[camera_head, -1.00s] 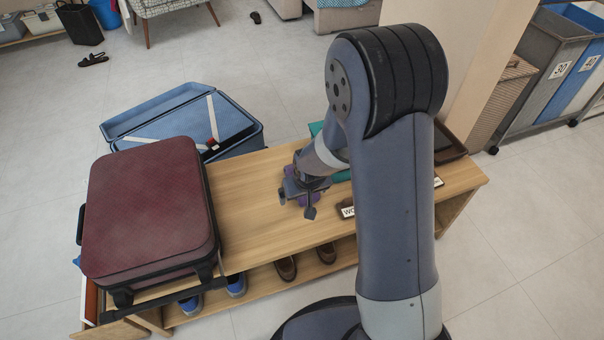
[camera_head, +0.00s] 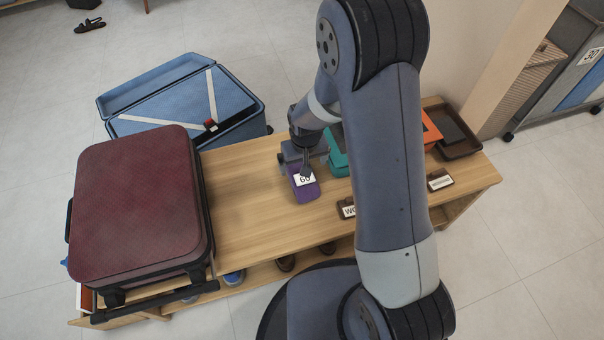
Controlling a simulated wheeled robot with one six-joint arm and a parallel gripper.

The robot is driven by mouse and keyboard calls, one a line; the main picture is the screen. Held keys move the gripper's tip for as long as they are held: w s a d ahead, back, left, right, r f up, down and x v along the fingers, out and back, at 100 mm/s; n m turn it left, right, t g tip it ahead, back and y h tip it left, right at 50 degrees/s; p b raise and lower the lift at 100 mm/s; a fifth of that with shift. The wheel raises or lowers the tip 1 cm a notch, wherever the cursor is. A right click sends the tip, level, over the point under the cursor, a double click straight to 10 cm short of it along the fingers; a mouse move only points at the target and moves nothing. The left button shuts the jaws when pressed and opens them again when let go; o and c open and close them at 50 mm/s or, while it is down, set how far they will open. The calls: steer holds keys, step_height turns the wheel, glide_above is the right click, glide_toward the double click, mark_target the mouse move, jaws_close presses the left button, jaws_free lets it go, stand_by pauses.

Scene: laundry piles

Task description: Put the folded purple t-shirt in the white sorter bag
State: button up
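The folded purple t-shirt (camera_head: 304,194) shows as a small purple bundle with a white label reading 60, on or just above the middle of the wooden bench. My gripper (camera_head: 304,168) points down at its far end and overlaps it in the picture. The fingers are partly hidden, and I cannot tell whether they grip the cloth. A laundry sorter (camera_head: 563,75) stands at the upper right, cut off by the frame. Its grey and blue bags show, with a 30 label on the grey one. I cannot make out a white bag.
A teal item (camera_head: 337,153), a dark tray (camera_head: 459,138) and small signs lie to the right. Shoes sit below. Floor at right is clear.

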steer(key=f, duration=0.2)
steer(key=f+b, duration=0.1)
steer(key=f, duration=0.3)
steer(key=shift+w+a+b, duration=0.2)
steer(key=shift+w+b, duration=0.1)
steer(key=shift+b, duration=0.1)
steer(key=shift+c, duration=0.6)
steer(key=c, duration=1.1)
